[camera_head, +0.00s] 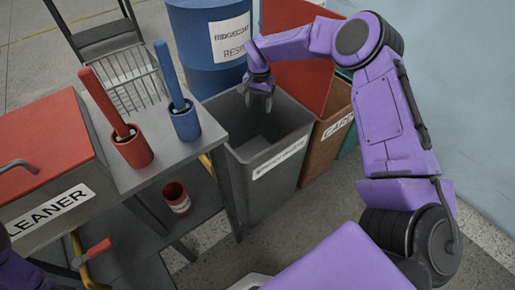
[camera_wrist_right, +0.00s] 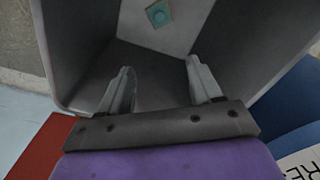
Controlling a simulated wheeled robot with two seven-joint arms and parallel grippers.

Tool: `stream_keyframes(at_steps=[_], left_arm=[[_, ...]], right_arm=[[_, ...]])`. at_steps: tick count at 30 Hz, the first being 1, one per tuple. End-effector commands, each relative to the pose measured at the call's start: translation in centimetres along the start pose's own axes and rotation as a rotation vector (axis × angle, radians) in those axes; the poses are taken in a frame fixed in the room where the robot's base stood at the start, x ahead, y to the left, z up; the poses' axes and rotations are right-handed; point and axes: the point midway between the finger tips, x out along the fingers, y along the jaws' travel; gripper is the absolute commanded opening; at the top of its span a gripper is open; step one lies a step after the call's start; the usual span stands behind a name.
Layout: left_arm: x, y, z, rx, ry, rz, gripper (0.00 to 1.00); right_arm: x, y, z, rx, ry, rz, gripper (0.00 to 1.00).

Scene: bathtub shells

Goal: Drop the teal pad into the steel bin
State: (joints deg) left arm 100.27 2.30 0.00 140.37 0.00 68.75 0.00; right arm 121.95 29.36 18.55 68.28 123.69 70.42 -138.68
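The steel bin (camera_head: 270,170) is a grey open-topped bin with a white label, standing right of the metal cart. My right gripper (camera_head: 258,100) is above the bin's opening, pointing down. In the right wrist view its two fingers (camera_wrist_right: 160,70) are apart with nothing between them. A small teal square with a round darker mark, which looks like the teal pad (camera_wrist_right: 158,14), lies inside the bin on a lighter patch, apart from the fingers. I cannot make out the pad in the head view. My left gripper is out of view; only a bit of purple arm shows at lower left.
A blue drum (camera_head: 210,45) stands behind the bin. Floor right of the bins is clear.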

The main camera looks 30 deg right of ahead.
Motion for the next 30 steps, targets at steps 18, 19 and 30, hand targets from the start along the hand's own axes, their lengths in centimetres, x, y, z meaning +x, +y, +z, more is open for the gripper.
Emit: stream_keyframes(at_steps=[18,19,30], left_arm=[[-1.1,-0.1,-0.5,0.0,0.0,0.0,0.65],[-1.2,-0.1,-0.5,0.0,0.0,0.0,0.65],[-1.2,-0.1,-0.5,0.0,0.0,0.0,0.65]], right_arm=[[-9.5,0.0,0.0,0.001,-0.001,-0.001,0.64],[-9.8,0.0,0.0,0.001,0.0,-0.001,0.64],[-10.6,0.0,0.0,0.0,0.0,0.0,0.64]])
